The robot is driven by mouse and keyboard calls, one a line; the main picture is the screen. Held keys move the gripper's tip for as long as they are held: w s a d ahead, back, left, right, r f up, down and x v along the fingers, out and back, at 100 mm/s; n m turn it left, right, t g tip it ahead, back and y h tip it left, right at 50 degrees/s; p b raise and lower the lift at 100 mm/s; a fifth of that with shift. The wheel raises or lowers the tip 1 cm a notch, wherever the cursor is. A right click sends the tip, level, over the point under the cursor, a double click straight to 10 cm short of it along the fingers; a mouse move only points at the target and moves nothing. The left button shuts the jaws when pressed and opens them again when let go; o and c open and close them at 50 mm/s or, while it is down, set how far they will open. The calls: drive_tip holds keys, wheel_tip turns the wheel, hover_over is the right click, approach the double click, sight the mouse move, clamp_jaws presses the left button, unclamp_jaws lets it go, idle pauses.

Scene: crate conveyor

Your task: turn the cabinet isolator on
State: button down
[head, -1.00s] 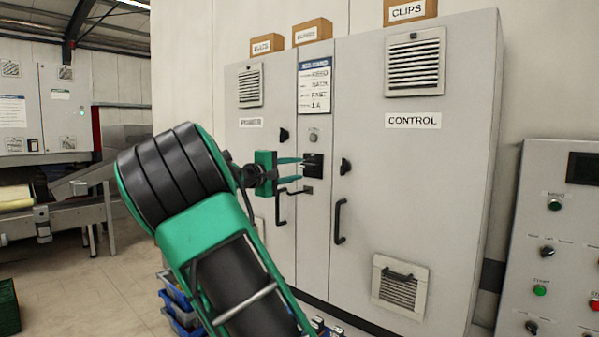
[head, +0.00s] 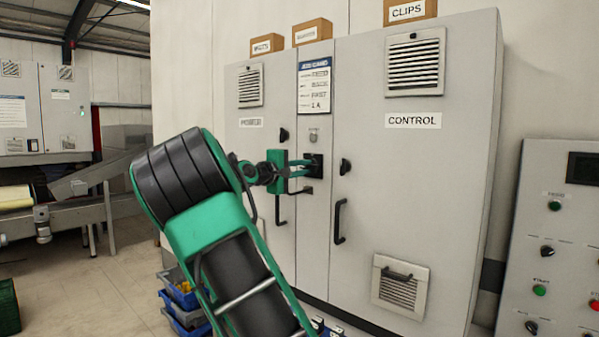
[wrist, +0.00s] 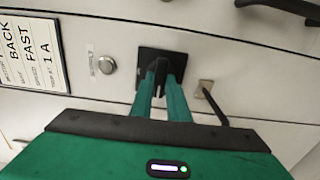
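The cabinet isolator is a black square plate with a dark handle, on the narrow middle panel of the grey cabinet. It shows in the head view (head: 318,161) and in the wrist view (wrist: 182,60). My gripper (head: 305,168) reaches it from the left in the head view. In the wrist view, my gripper's green fingers (wrist: 161,74) stand close together, one on each side of the dark handle, and look shut on it. The fingers partly hide the handle, so its angle is hard to read.
A round knob (wrist: 104,65) and a small latch with a lever (wrist: 207,90) flank the isolator. Door handles (head: 339,221) stick out nearby. A control panel (head: 550,240) stands at right. Blue crates (head: 183,296) sit low by the cabinet. A conveyor (head: 75,212) is at left.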

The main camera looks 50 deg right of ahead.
drive_tip(key=shift+f+m, duration=0.2)
drive_tip(key=shift+m, duration=0.1)
drive_tip(key=m, duration=1.7)
drive_tip(key=shift+w+a, duration=0.1)
drive_tip(key=shift+a, duration=0.05)
idle(0.6)
drive_tip(key=c, duration=1.7)
unclamp_jaws()
drive_tip(key=shift+w, duration=0.1)
